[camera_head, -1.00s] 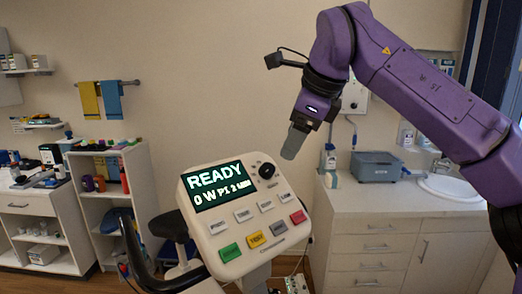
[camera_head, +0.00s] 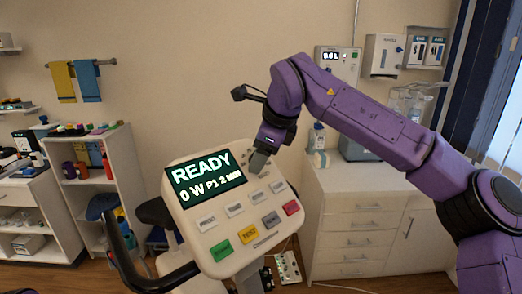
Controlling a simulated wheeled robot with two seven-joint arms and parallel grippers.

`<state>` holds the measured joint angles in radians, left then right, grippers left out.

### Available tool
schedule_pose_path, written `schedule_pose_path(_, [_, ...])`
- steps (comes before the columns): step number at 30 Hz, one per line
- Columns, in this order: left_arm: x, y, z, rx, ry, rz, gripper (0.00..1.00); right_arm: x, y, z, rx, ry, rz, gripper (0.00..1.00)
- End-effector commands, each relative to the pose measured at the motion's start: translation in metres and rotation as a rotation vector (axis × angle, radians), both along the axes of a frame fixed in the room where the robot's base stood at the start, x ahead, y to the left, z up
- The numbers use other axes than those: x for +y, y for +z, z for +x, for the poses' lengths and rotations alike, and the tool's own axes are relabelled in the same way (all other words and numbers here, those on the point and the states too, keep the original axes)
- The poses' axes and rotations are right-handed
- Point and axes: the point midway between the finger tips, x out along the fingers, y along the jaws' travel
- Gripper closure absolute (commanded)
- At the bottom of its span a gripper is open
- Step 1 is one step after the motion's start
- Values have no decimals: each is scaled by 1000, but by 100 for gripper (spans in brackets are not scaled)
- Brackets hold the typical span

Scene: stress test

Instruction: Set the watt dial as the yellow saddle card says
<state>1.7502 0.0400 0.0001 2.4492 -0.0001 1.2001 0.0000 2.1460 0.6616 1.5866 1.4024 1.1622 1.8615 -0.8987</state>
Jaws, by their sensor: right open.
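The console (camera_head: 208,222) of the exercise bike has a dark screen (camera_head: 205,180) reading "READY" and "0 W P1 2", with a small blurred word after it. My right gripper (camera_head: 258,164) is open and points down at the console's upper right corner, just right of the screen. It covers the spot of the black dial, so I cannot tell whether they touch. The dark saddle (camera_head: 156,211) shows partly behind the console. No yellow card shows on its visible part. My left gripper is not in view.
Green, yellow, grey and red buttons (camera_head: 291,208) line the console below the screen. A black handlebar (camera_head: 118,245) curves at its left. A white cabinet (camera_head: 360,225) stands at the right, shelves (camera_head: 100,185) at the left. A small panel (camera_head: 287,266) sits low behind the console.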

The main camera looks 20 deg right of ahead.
Motion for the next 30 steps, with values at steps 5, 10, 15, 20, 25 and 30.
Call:
schedule_pose_path(5, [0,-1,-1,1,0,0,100,-2,-2,0,3,-3,-1,49])
schedule_pose_path(10, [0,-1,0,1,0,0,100,-2,-2,0,4,-3,0,92])
schedule_pose_path(15, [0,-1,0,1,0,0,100,-2,-2,0,6,-6,1,92])
schedule_pose_path(20, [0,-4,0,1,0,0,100,-2,-4,0,16,-33,20,92])
schedule_pose_path(25, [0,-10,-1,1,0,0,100,-2,-4,0,37,-102,68,92])
schedule_pose_path(30, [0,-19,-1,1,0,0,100,-2,-6,0,73,-208,144,92])
